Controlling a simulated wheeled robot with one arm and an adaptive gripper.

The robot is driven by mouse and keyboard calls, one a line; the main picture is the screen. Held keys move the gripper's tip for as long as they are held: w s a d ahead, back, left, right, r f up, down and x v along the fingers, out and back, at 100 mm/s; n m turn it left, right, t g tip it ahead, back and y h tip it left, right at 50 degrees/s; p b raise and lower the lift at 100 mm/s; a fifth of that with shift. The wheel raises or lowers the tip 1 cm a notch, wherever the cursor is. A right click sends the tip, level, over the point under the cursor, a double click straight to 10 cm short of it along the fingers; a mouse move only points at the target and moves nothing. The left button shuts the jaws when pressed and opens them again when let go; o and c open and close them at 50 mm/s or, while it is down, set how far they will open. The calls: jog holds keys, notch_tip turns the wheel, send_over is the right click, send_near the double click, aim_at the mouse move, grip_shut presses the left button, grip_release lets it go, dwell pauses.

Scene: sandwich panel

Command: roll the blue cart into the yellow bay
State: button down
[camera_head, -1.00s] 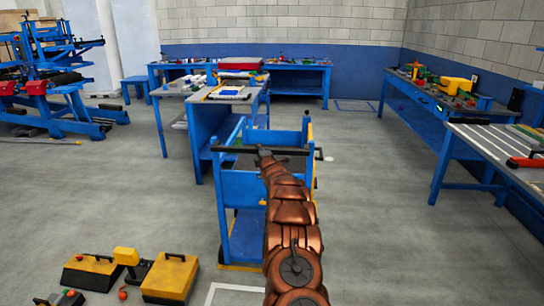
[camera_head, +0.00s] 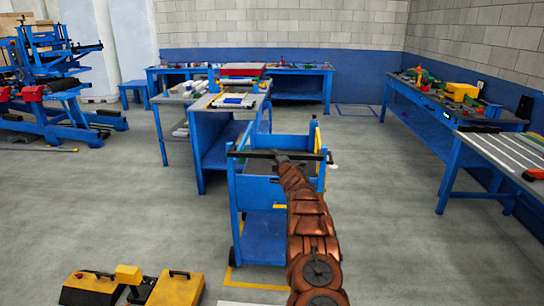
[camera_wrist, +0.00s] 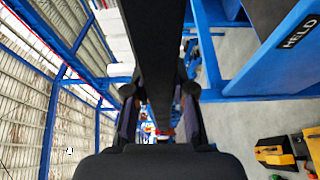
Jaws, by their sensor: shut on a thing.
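The blue cart (camera_head: 262,192), with an open top tray and a lower shelf, stands ahead in the head view, partly hidden behind my arm. My gripper (camera_head: 281,157) is shut on its black handle bar (camera_head: 250,154) at the near side. In the wrist view the dark bar (camera_wrist: 150,50) runs between my two fingers (camera_wrist: 158,125). The yellow bay shows as a yellow floor line (camera_head: 258,286) in front of the cart's near side and along its left corner. The cart's base lies beyond the near line. The bay's far and right sides are hidden.
A blue workbench (camera_head: 210,150) stands close behind and left of the cart. Blue benches (camera_head: 440,130) line the right side, with clear floor between. Yellow-and-black cases (camera_head: 178,289) lie on the floor at lower left. A blue machine (camera_head: 55,100) stands far left.

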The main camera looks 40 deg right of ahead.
jog(key=shift+d, duration=0.1)
jog(key=c, duration=1)
grip_release()
jog(key=shift+o, duration=0.2)
jog(key=shift+s, duration=0.2)
jog(key=shift+s+f, duration=0.1)
jog(key=shift+s, duration=0.1)
jog(key=shift+s+a+r, duration=0.2)
jog(key=shift+s+a, duration=0.05)
jog(key=shift+s, duration=0.2)
jog(key=v, duration=1)
jog(key=shift+s, duration=0.15)
